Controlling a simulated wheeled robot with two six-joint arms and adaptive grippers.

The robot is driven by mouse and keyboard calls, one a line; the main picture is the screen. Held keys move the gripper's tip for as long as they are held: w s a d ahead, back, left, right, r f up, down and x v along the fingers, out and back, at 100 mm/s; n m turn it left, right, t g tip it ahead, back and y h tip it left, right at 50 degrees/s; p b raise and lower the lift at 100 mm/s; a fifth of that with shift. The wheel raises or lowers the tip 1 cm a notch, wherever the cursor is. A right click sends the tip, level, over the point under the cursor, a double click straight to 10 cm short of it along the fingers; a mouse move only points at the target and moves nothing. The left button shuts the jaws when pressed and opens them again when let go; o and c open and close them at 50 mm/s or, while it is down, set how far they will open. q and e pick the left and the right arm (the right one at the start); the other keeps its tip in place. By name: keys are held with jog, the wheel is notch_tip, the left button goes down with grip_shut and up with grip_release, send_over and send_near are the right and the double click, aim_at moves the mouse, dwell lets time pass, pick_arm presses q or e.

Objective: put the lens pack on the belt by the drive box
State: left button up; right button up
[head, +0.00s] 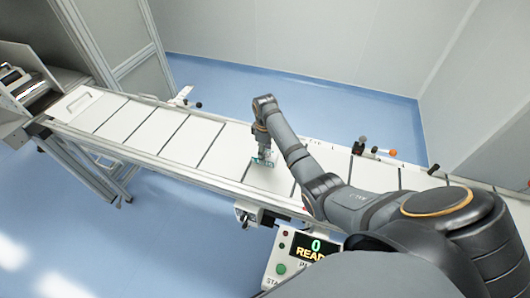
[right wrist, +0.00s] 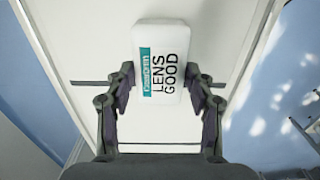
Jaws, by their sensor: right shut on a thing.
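The lens pack is a white box with a teal stripe and the words LENS GOOD; it shows in the right wrist view (right wrist: 172,40). My right gripper (right wrist: 160,84) has its fingers on both sides of the pack's near part and is shut on it. In the head view my right gripper (head: 262,156) points down over the middle of the white belt (head: 180,137), with the pack small and partly hidden at its fingertips. I cannot tell whether the pack touches the belt. I cannot surely tell which part is the drive box. My left gripper is not in view.
A small grey unit (head: 247,212) hangs at the near belt edge. Fittings with an orange knob (head: 393,153) stand on the far edge. The belt to the left is clear.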

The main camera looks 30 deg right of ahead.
jog(key=shift+f, duration=0.65)
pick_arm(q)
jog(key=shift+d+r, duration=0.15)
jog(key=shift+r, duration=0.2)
pick_arm(e)
jog(key=shift+f, duration=0.1)
jog(key=o, duration=1.3)
jog(key=shift+c, duration=0.2)
